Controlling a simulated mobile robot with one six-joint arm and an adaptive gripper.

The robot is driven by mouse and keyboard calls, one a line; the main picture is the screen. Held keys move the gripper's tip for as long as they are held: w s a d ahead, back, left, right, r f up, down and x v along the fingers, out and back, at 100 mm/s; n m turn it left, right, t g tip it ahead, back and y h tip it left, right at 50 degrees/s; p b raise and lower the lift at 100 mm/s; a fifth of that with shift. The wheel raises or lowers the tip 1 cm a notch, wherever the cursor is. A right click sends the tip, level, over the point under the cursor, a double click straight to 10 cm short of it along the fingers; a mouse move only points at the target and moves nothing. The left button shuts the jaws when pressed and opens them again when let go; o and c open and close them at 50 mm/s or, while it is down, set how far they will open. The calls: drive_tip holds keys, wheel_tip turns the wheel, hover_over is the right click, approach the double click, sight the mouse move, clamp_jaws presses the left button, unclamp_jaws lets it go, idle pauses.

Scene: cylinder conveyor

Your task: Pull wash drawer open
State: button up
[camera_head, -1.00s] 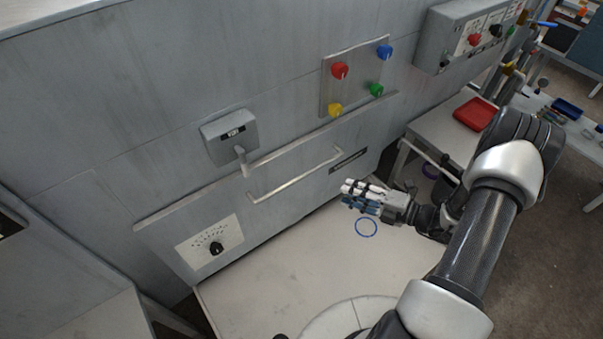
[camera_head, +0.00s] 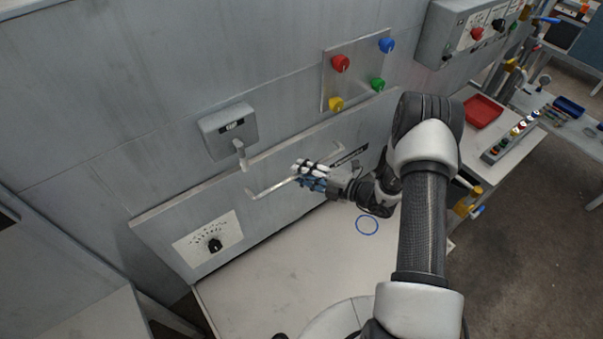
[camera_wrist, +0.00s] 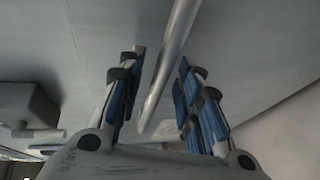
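The wash drawer front (camera_head: 200,205) is a grey panel on the machine, with a dial at its left end and a long bar handle (camera_head: 270,189). Its top edge stands out from the wall above as a ledge. In the wrist view the handle bar (camera_wrist: 168,70) runs between the two blue-padded fingers of my gripper (camera_wrist: 160,100).
A grey box with a lever (camera_head: 230,132) is on the wall above the drawer. A panel of coloured knobs (camera_head: 360,78) is up and right. A white surface (camera_head: 270,270) with a blue ring (camera_head: 367,225) lies below. A table with a red tray (camera_head: 483,112) stands right.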

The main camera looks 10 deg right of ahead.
drive_tip(key=shift+w+a, duration=0.35)
clamp_jaws()
idle(0.7)
